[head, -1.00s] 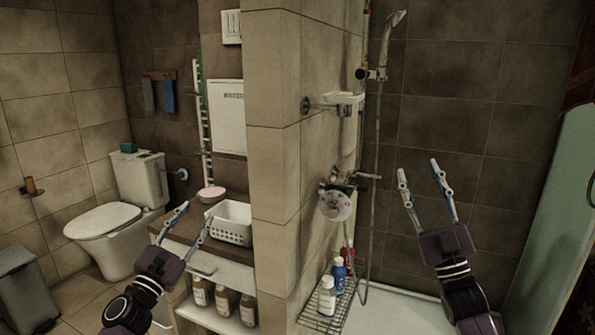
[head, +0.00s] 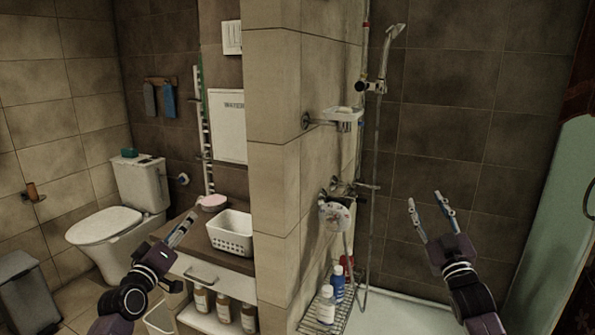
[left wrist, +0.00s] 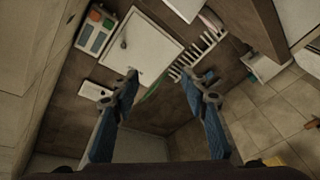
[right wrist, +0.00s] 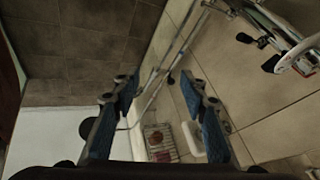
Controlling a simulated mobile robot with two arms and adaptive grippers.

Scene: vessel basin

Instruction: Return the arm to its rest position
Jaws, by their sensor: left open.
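My left gripper (head: 186,222) is at the lower left of the head view, in front of the wooden counter, seen nearly edge-on. In the left wrist view its two blue fingers (left wrist: 160,88) stand apart with nothing between them. My right gripper (head: 426,200) is raised in front of the dark shower wall, fingers pointing up. In the right wrist view its fingers (right wrist: 162,88) are spread and empty. Neither gripper visibly touches anything.
A counter (head: 187,262) holds a white basket (head: 230,233), with bottles (head: 223,308) below. A tiled partition (head: 273,150) divides it from the shower. A wire rack (head: 341,313) holds bottles; a soap dish (head: 343,115) juts out. A toilet (head: 105,222) stands left.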

